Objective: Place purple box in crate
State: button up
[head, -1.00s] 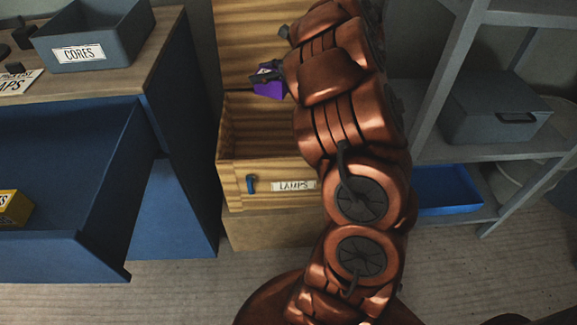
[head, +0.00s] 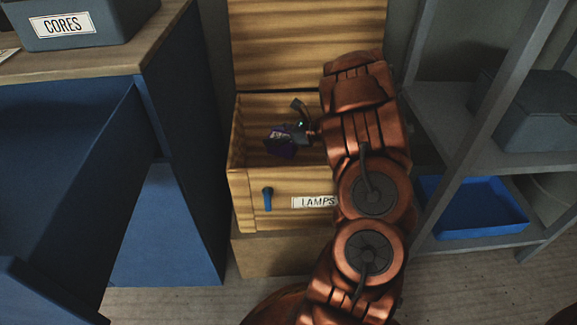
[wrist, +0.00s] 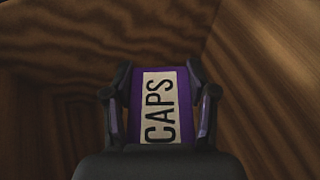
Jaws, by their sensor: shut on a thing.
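The purple box (head: 281,143) is held in my gripper (head: 290,135), inside the opening of the wooden crate (head: 281,186). In the wrist view the purple box (wrist: 183,105) carries a pale label reading CAPS, and the fingers of my gripper (wrist: 160,100) press on both its sides. The crate has its lid raised at the back, a blue handle and a LAMPS label on its front. Wooden crate walls (wrist: 265,70) surround the box in the wrist view. Whether the box touches the crate floor cannot be told. My arm hides the crate's right side.
A blue drawer (head: 60,190) stands open on the left, below a worktop with a grey CORES bin (head: 85,25). A grey shelf rack (head: 465,130) on the right holds a blue tray (head: 475,207) and a grey box (head: 525,112).

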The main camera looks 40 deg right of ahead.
aim_at(295, 151)
notch_tip(295, 151, down, 8)
jog(key=shift+r+b, duration=0.2)
jog(key=shift+b, duration=0.65)
jog(key=shift+f+b, duration=0.55)
jog(key=shift+b, duration=0.55)
jog(key=o, duration=1.3)
jog(key=shift+r, duration=0.15)
jog(key=r+p, duration=0.1)
jog(key=p, duration=0.1)
jog(key=shift+r+p, duration=0.15)
jog(key=shift+p, duration=0.15)
jog(key=shift+p+v, duration=0.7)
jog(key=shift+v, duration=3.05)
